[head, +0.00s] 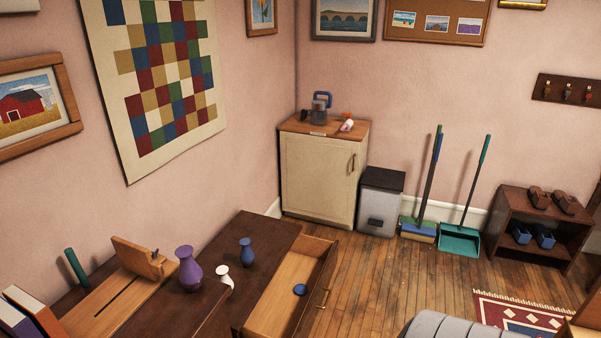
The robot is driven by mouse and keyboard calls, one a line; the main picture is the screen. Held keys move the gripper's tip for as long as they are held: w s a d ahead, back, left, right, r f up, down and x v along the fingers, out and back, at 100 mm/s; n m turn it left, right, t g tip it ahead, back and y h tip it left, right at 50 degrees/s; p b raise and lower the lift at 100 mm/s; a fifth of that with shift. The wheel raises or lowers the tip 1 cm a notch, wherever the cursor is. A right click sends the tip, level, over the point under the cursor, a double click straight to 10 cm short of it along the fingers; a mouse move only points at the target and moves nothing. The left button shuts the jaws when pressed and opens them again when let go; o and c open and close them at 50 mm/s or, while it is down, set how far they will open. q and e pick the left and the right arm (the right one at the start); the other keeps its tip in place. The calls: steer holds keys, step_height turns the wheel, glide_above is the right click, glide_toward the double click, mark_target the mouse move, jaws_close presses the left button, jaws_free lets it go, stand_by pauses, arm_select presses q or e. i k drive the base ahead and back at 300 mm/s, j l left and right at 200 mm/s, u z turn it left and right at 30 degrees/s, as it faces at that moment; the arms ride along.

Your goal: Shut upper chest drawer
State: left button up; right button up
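A dark brown wooden chest (262,240) stands against the left wall in the head view. Its upper drawer (280,277) is pulled out toward the right, showing a light wood inside. The drawer front carries a brass handle (323,298). A small round blue thing (300,290) lies in the open drawer. The lower part of the chest is hidden below the drawer and the picture edge. Neither of my grippers is in view.
A blue vase (246,252), a purple vase (188,269) and a small white vase (222,273) stand on dark wooden tops near the drawer. A cream cabinet (318,178) and a grey bin (381,200) stand behind.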

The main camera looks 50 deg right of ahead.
mark_target(311, 261)
steer(key=z, duration=1.8)
